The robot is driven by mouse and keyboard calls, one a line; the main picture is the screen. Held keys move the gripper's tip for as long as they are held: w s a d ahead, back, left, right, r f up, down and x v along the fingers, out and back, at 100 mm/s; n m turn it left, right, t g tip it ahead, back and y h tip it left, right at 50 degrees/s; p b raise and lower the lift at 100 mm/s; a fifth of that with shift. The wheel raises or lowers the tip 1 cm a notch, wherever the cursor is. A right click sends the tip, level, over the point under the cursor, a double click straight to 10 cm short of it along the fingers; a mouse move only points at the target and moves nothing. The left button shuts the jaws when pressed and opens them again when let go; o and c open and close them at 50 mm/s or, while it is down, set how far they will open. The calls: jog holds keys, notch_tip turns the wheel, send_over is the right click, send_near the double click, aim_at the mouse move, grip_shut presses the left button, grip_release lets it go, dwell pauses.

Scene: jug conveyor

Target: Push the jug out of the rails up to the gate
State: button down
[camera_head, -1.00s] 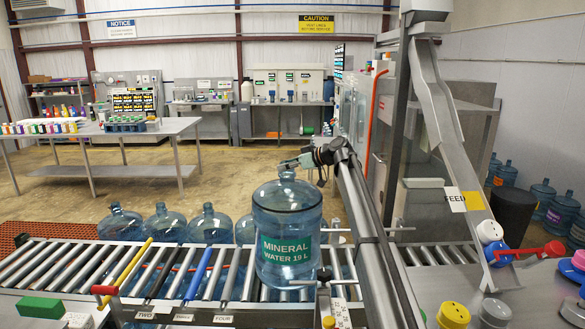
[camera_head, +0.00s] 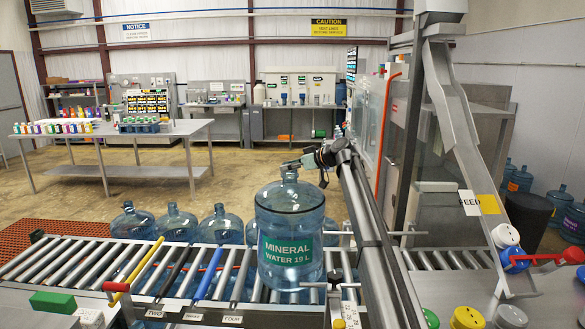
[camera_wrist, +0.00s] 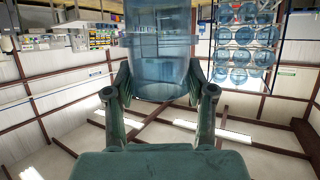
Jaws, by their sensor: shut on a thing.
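The clear blue jug (camera_head: 289,235), with a green "MINERAL WATER 19 L" label, stands upright on the roller conveyor (camera_head: 28,268). My gripper (camera_head: 291,163) is at its neck, shut on it. In the wrist view the jug (camera_wrist: 160,50) sits between the two fingers of my gripper (camera_wrist: 158,78); the exact contact is hard to see. Left of the jug, yellow (camera_head: 137,268), black and blue (camera_head: 208,274) bars lie across the rollers. A T-handled metal piece (camera_head: 335,281) stands just right of the jug. I cannot tell which part is the gate.
Several empty blue jugs (camera_head: 175,225) stand in a row behind the conveyor. A sloping FEED chute (camera_head: 455,110) with coloured caps stands at the right. A green block (camera_head: 52,302) lies at the front left. Rollers left of the coloured bars are bare.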

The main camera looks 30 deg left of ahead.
jog(key=shift+s+a+b, duration=0.25)
jog(key=shift+s+a, duration=0.1)
jog(key=shift+a, duration=0.45)
jog(key=shift+s+a+b, duration=0.2)
jog(key=shift+s+a, duration=0.15)
jog(key=shift+a, duration=0.45)
jog(key=shift+s+a+b, duration=0.25)
jog(key=shift+s+a, duration=0.1)
jog(key=shift+a, duration=0.55)
jog(key=shift+s+a+b, duration=0.4)
jog(key=shift+a, duration=0.5)
jog(key=shift+s+a+b, duration=0.4)
jog(key=shift+a, duration=0.45)
jog(key=shift+s+a+b, duration=0.4)
jog(key=shift+a, duration=0.5)
jog(key=s+a+b, duration=0.2)
jog(key=a, duration=0.3)
jog(key=shift+s+a, duration=0.2)
jog(key=shift+a, duration=0.15)
